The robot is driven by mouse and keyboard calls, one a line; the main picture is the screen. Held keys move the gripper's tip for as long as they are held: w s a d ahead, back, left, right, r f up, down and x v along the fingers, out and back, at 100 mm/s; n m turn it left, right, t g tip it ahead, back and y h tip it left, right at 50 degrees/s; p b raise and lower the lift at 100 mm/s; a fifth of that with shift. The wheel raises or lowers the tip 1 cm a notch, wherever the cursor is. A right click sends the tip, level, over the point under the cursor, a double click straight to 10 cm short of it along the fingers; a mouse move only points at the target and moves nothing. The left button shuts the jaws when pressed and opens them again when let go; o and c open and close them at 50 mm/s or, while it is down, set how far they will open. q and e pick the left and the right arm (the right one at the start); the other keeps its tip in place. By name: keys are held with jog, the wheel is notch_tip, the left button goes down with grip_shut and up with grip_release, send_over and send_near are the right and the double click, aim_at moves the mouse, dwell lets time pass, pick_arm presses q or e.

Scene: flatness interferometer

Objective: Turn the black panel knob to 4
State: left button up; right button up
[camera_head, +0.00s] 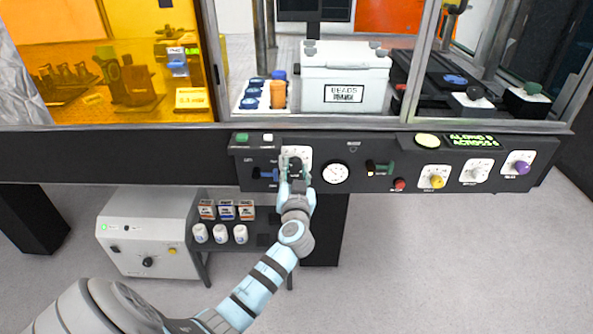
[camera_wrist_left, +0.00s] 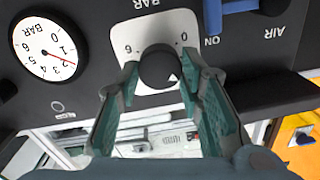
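The black panel knob (camera_wrist_left: 159,67) sits on a white dial plate (camera_wrist_left: 158,22), with 6 and 0 visible, seen upside down in the left wrist view. A small white mark shows at the knob's lower-right edge there; the middle numbers are hidden, so I cannot read the setting. My left gripper (camera_wrist_left: 160,75) has its teal fingers on either side of the knob and appears closed against it. In the head view the left gripper (camera_head: 296,180) covers most of the knob, below the upper part of the dial plate (camera_head: 297,153). My right gripper is not in view.
A round BAR gauge (camera_head: 335,172) is just right of the knob. A blue lever (camera_head: 265,174) is close on its left. Further right are a green-handled control (camera_head: 380,168), a red button (camera_head: 399,184), and yellow (camera_head: 437,181), white (camera_head: 477,172) and purple (camera_head: 521,168) knobs.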

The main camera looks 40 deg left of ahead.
pick_arm(q)
jog(key=shift+c, duration=1.3)
jog(key=shift+m, duration=0.4)
jog(key=m, duration=0.3)
jog(key=shift+m, duration=0.4)
jog(key=m, duration=0.3)
jog(key=shift+m, duration=0.3)
jog(key=m+p, duration=0.1)
jog(key=m, duration=0.4)
jog(key=shift+f+m+p, duration=0.1)
jog(key=shift+m+p, duration=0.2)
jog(key=shift+p, duration=0.1)
jog(key=shift+f+m+t+p, duration=0.1)
jog(key=shift+m+t+p, duration=0.35)
jog(key=shift+m, duration=1.85)
